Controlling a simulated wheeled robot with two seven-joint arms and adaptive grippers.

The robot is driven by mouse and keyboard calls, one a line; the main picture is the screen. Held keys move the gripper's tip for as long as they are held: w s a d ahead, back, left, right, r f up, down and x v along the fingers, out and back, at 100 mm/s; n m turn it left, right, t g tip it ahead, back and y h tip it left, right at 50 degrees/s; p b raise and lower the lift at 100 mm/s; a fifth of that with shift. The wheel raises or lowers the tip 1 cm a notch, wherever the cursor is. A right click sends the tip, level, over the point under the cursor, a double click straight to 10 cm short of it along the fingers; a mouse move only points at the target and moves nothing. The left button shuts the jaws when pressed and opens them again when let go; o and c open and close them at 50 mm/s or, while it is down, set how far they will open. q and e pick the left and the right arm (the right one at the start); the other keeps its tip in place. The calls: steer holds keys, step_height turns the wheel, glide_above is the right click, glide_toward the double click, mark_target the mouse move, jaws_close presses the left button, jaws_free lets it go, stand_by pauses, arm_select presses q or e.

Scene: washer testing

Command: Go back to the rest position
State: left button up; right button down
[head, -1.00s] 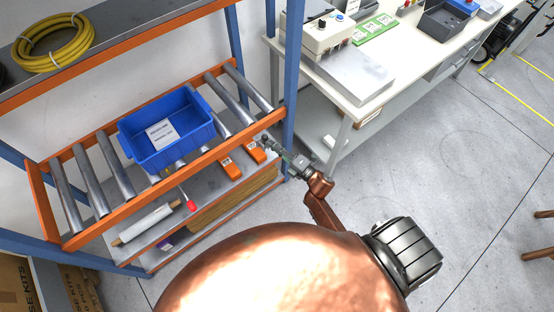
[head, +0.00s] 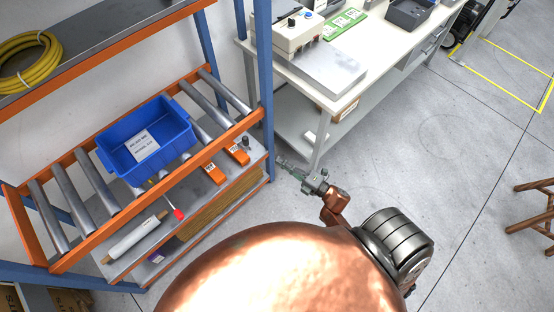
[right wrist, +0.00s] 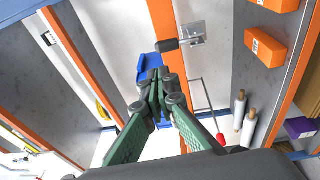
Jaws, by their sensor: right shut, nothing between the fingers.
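My right gripper (head: 284,164) is shut and empty. In the head view it points left toward the rack's blue front post, with floor behind it. In the right wrist view its green fingers (right wrist: 160,92) meet at the tips. A blue bin (head: 150,140) with a white label sits on the roller shelf, left of the gripper and apart from it. Part of something blue (right wrist: 148,66) shows behind the fingertips in the wrist view. My left gripper is not in view.
The rack's blue post (head: 264,80) stands close to my right gripper. A lower shelf holds orange boxes (head: 214,174), a roll (head: 134,238) and a red-tipped tool (head: 178,213). A white workbench (head: 330,96) stands behind. A wooden stool (head: 535,215) is at right. Floor between is clear.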

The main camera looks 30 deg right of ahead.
stand_by(0.5)
steer(key=s+d+f+m+g+h, duration=0.1)
steer(key=s+f+m+g+h, duration=0.25)
steer(key=f, duration=0.75)
steer(key=s+d+f+m+g+h, duration=0.15)
steer(key=s+f+m, duration=0.4)
steer(key=f, duration=0.55)
steer(key=s+d+f+m+g+h, duration=0.1)
steer(key=s+d+f+m+g, duration=0.25)
steer(key=f, duration=0.85)
steer(key=s+a+f+m+g, duration=0.1)
steer(key=s+f, duration=0.4)
steer(key=s, duration=0.6)
steer(key=s+a+f+m+g, duration=0.2)
steer(key=s+f+m+g, duration=0.2)
steer(key=s, duration=0.7)
steer(key=s+a+f+m+g+h, duration=0.1)
steer(key=s+f+m+g, duration=0.2)
steer(key=s+f, duration=0.4)
steer(key=s, duration=0.4)
steer(key=shift+a, duration=0.4)
